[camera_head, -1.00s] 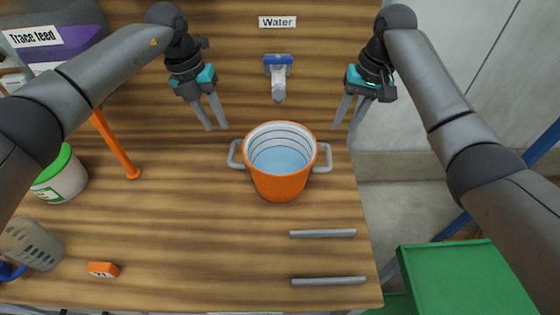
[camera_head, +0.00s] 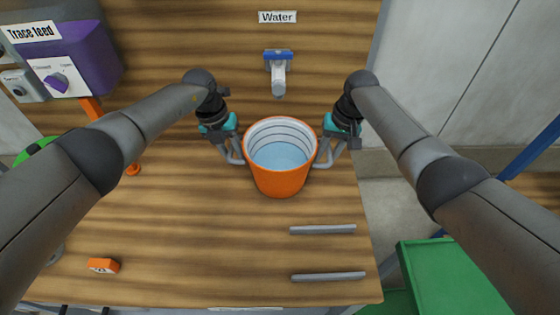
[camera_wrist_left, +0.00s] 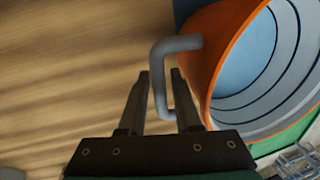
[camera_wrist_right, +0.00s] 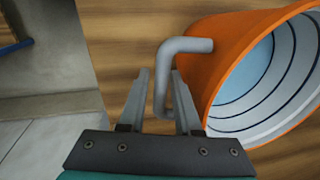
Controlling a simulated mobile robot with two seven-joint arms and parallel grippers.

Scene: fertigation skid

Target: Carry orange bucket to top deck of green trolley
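The orange bucket (camera_head: 278,181) stands upright on the wooden bench, with pale blue liquid inside and a grey handle on each side. My left gripper (camera_head: 238,158) is at its left handle. In the left wrist view that handle (camera_wrist_left: 158,75) lies between the open fingers. My right gripper (camera_head: 324,160) is at the right handle. In the right wrist view that handle (camera_wrist_right: 162,75) also lies between open fingers. The green trolley (camera_head: 450,275) is at lower right, partly cut off and partly behind my right arm; its green top shows.
A tap (camera_head: 278,75) under a "Water" sign is behind the bucket. Two grey bars (camera_head: 323,230) lie on the bench (camera_head: 190,240) in front at right. A small orange block (camera_head: 103,265) is at front left. A purple "Trace feed" unit (camera_head: 95,55) stands at back left.

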